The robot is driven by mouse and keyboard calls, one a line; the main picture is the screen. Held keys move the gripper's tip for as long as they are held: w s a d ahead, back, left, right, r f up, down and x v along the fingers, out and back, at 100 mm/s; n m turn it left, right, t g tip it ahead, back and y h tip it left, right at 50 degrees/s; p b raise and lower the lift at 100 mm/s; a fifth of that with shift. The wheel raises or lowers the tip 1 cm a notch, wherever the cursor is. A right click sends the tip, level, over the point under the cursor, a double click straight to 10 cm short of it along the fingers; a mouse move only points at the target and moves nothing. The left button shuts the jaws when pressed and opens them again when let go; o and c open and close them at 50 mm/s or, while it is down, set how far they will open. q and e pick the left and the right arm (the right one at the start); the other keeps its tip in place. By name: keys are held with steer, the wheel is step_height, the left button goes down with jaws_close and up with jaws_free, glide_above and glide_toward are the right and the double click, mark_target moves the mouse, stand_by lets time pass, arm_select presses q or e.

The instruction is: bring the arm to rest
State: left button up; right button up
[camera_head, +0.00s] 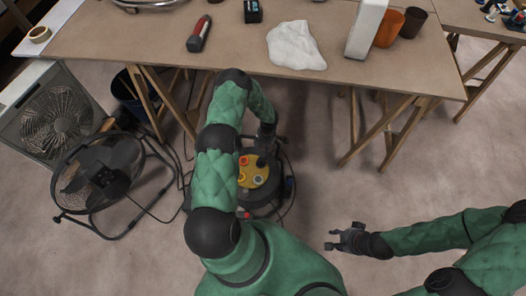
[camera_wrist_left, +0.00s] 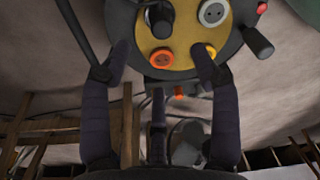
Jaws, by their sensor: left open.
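My left gripper (camera_wrist_left: 162,72) is open in the left wrist view, its fingers spread with nothing between the tips. In the head view the left arm reaches forward and bends down, with the left gripper (camera_head: 266,150) partly hidden above a round cable reel (camera_head: 252,176). The reel has a yellow face with sockets, and shows in the left wrist view too (camera_wrist_left: 184,40). I cannot tell whether the gripper touches it. My right gripper (camera_head: 345,240) is over bare floor at the lower right, its fingers apart and apparently empty.
A brown table (camera_head: 150,35) spans the back, holding a red-handled tool (camera_head: 199,34), a white cloth (camera_head: 295,46), a white box (camera_head: 366,28) and an orange cup (camera_head: 389,27). A black fan (camera_head: 98,182) stands left on the floor, near a box fan (camera_head: 50,118). Floor around the right gripper is clear.

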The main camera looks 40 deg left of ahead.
arm_select(q)
steer(key=shift+r, duration=0.25)
stand_by(0.5)
steer(key=s+d+r+m+h+p, duration=0.1)
steer(key=s+d+r+m+p, duration=0.1)
steer(key=s+d+r+m, duration=0.4)
steer(key=s+d+r+m+t+h+p, duration=0.1)
steer(key=s+d+r+m+h+p, duration=0.1)
steer(key=s+d+r+m, duration=0.4)
steer(key=s+d+r+m+h+p, duration=0.1)
steer(key=s+d+r+m+p, duration=0.2)
steer(key=s+d+r+m, duration=0.4)
steer(key=d+r+m, duration=0.1)
steer(key=d+m, duration=0.6)
steer(key=d, duration=0.2)
steer(key=shift+t+h, duration=0.3)
steer(key=shift+d+f, duration=0.1)
steer(key=c, duration=0.4)
steer(key=shift+c, duration=0.2)
